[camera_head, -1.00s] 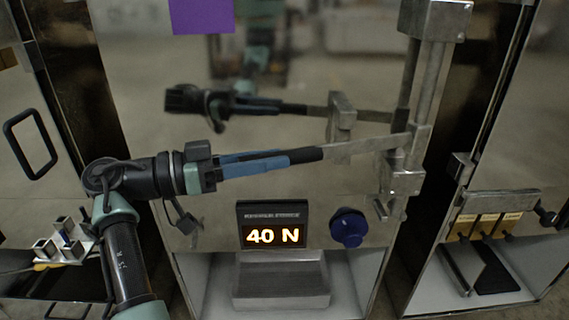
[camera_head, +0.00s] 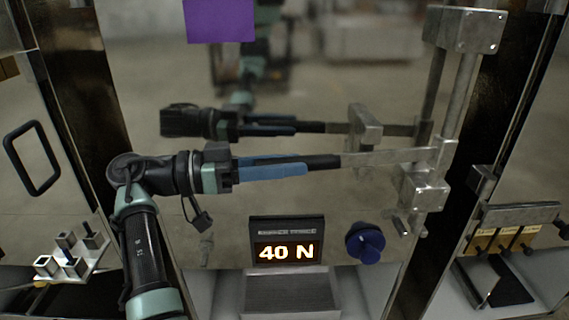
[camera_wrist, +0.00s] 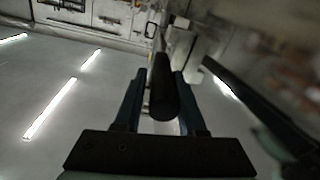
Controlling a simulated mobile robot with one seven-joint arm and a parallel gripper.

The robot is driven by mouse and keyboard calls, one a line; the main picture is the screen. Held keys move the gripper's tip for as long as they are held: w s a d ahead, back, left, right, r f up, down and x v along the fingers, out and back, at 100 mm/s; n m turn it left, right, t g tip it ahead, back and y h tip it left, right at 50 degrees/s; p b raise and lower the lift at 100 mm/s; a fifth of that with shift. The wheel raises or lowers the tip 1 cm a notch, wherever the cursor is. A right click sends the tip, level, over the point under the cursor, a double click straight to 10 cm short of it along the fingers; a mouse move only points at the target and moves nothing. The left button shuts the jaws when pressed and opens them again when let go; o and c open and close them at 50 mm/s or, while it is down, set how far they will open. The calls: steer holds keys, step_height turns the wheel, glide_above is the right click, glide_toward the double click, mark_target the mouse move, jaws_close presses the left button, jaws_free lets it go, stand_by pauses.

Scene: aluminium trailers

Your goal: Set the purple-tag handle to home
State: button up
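A purple tag (camera_head: 220,20) sits at the top of the mirrored panel. The handle is a flat metal lever (camera_head: 385,157) with a black grip (camera_head: 325,161), reaching left from a metal bracket (camera_head: 425,190) on an upright rod. It lies nearly level. My gripper (camera_head: 290,169) has its blue fingers along the black grip from the left. In the wrist view the grip (camera_wrist: 163,92) lies between both fingers (camera_wrist: 160,85), which appear closed around it. The panel mirrors the arm and lever behind.
Below the lever are a lit display (camera_head: 287,252) reading "40 N" and a blue knob (camera_head: 365,242). A metal block (camera_head: 290,292) lies under the display. Another panel with brass tags (camera_head: 505,240) stands at right; a black pull handle (camera_head: 31,158) is at left.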

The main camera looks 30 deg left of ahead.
steer(key=shift+o, duration=1.4)
steer(key=p+v, duration=0.3)
steer(key=v, duration=1)
